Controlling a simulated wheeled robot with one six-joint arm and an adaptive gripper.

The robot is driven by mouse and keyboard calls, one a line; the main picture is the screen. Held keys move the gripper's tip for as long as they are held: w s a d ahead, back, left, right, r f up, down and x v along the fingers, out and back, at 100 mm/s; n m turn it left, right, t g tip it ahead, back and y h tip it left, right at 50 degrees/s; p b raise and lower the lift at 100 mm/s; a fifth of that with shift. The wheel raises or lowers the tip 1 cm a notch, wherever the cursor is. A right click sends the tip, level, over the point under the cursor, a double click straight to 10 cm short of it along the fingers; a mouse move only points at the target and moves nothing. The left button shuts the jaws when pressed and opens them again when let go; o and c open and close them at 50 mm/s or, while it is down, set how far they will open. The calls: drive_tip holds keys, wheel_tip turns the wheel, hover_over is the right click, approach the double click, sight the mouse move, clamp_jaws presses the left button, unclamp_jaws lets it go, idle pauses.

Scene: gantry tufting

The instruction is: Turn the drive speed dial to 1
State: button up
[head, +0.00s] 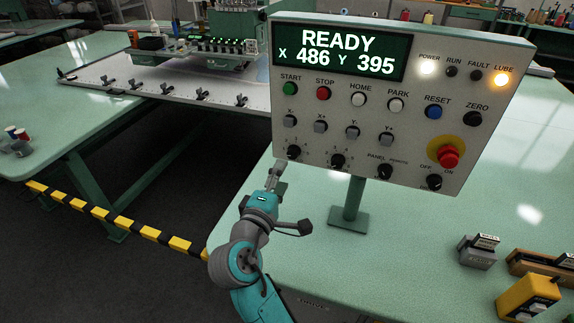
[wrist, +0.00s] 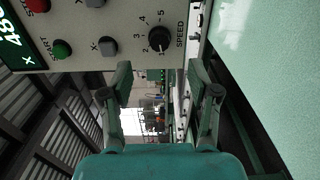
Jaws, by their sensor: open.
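The drive speed dial (head: 294,152) is a small black round knob at the lower left of the control panel (head: 270,100). In the wrist view the dial (wrist: 160,38) sits on the grey panel face, with numbers up to 5 around it and the word SPEED beside it. My gripper (head: 278,172) is just below and left of the dial in the head view. In the wrist view my gripper (wrist: 160,77) is open and empty, its fingers apart, with the dial beyond and above the gap, apparently not touched.
Close by on the panel are the X- button (head: 289,121), another black dial (head: 338,160), the green START button (head: 290,88) and a red emergency stop (head: 448,157). The panel stands on a post (head: 352,203) on a green table.

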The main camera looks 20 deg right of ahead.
drive_tip(key=v, duration=0.3)
drive_tip(key=shift+s+a, duration=0.15)
drive_tip(key=shift+s, duration=0.1)
idle(0.4)
